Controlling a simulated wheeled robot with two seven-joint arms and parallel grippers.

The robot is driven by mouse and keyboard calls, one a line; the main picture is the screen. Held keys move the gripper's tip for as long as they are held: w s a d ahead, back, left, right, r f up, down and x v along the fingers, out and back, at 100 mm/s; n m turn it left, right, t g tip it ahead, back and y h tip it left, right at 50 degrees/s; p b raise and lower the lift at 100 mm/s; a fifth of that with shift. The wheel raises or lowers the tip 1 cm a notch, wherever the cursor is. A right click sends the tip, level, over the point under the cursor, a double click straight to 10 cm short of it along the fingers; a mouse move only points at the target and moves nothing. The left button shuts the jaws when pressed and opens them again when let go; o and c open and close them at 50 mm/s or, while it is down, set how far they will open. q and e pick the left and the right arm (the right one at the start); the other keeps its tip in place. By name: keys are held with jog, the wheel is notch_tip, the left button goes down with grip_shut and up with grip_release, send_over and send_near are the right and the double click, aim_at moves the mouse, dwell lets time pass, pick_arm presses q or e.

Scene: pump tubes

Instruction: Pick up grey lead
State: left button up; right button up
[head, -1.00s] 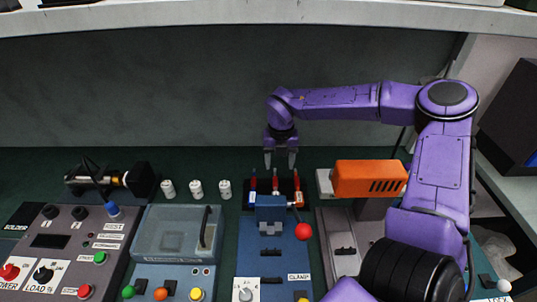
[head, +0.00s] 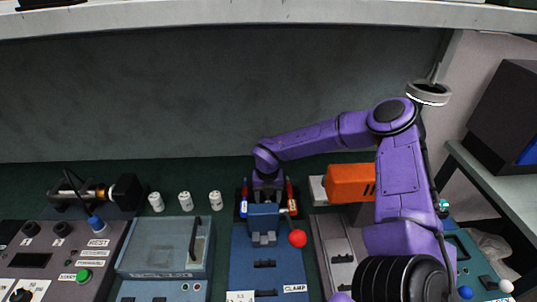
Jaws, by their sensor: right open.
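No lead shows clearly as grey. A dark rack (head: 240,213) behind the blue clamp holds slim red-and-blue pieces; one stands at its left (head: 244,190) and one at its right (head: 290,193). The rack's middle is covered by my right gripper (head: 268,196) and the clamp. My right gripper points down over the rack's middle, between these two pieces. It is open; its fingertips are mostly hidden behind the clamp, so contact with anything cannot be seen. My left gripper is not in view.
The blue clamp (head: 263,222) with a red-knobbed lever (head: 298,239) stands just in front of the rack. An orange block (head: 350,184) is close on the right.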

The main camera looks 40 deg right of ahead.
jog(key=shift+f, duration=0.65)
grip_shut()
